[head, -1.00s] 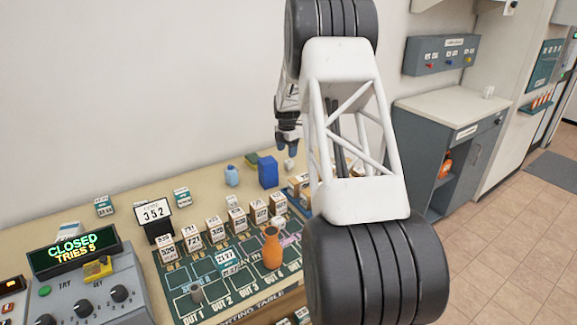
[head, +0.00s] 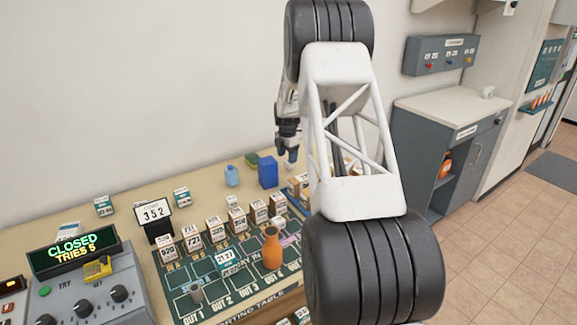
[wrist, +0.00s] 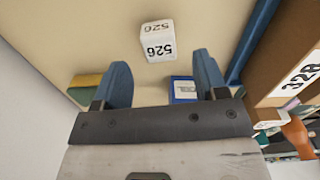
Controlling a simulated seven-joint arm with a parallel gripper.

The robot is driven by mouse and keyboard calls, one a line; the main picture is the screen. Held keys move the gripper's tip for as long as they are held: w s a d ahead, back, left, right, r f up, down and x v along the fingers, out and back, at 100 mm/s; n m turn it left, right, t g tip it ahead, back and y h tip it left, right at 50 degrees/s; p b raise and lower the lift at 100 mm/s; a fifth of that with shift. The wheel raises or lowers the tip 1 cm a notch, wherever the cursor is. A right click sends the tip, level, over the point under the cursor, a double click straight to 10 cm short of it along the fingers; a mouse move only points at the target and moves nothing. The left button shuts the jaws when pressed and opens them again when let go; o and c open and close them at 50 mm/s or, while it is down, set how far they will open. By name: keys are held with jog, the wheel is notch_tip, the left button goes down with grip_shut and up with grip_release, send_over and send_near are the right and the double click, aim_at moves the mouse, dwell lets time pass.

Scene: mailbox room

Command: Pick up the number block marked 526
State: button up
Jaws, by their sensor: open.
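The white number block marked 526 (wrist: 158,42) stands on the tan table in the wrist view, its number showing on two faces. My gripper (wrist: 160,75) is open, with a blue finger on each side in the picture and the block ahead between them, apart from both. In the head view my gripper (head: 288,155) hangs over the back of the table, right of the blue box; the block cannot be made out there, by my gripper and arm.
A blue box (head: 268,172) and a green-and-yellow sponge-like item (wrist: 84,88) are close to my gripper. A wooden box labelled 328 (wrist: 280,75) stands at right in the wrist view. Several number blocks and an orange bottle (head: 272,247) occupy the sorting mat (head: 215,308).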

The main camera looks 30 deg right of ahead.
aim_at(287, 161)
jog(key=shift+f, duration=2.6)
jog(key=c, duration=1.1)
jog(key=shift+r, duration=0.1)
jog(key=shift+r, duration=4.9)
